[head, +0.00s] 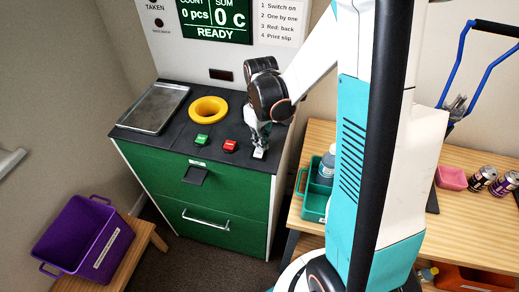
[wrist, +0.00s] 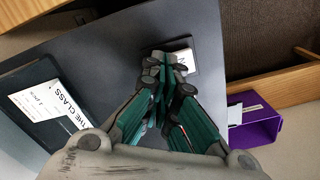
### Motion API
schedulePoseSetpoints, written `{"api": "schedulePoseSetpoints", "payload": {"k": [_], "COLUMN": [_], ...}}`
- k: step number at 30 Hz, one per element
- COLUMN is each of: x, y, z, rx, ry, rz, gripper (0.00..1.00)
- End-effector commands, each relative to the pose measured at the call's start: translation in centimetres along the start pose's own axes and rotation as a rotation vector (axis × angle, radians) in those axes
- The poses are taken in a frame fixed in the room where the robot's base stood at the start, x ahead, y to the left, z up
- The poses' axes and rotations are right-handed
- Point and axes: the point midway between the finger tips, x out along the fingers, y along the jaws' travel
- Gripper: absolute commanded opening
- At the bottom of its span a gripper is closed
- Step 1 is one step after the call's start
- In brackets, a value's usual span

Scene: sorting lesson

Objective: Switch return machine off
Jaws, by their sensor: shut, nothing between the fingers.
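The return machine (head: 190,215) is a green cabinet with a black top. Its display (head: 215,20) reads 0 pcs, 0 c and READY. A small white-labelled switch (head: 259,154) sits at the right front of the top, and it also shows in the wrist view (wrist: 184,61), partly hidden by the fingers. My gripper (head: 260,143) is shut and empty, pointing down right at the switch; in the wrist view its fingertips (wrist: 165,75) overlap the switch. I cannot tell whether they touch it. A green button (head: 201,139) and a red button (head: 230,146) lie to its left.
A yellow ring opening (head: 208,110) and a metal tray (head: 155,107) are on the machine top. A purple crate (head: 83,240) stands on a low wooden bench at left. A wooden table (head: 480,225) at right holds a teal caddy (head: 314,205) and cans (head: 482,178).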

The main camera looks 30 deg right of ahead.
Motion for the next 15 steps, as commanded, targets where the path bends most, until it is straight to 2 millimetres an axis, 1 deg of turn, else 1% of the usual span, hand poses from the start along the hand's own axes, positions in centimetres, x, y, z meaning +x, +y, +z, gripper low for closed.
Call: {"api": "schedulePoseSetpoints", "payload": {"k": [8, 11, 15], "x": [0.2, 0.0, -0.9], "y": [0.0, 0.0, 0.0], "z": [0.0, 0.0, 0.0], "rx": [0.0, 0.0, 0.0], "ry": [0.0, 0.0, 0.0], "rz": [0.0, 0.0, 0.0], "gripper": [0.0, 0.0, 0.0]}}
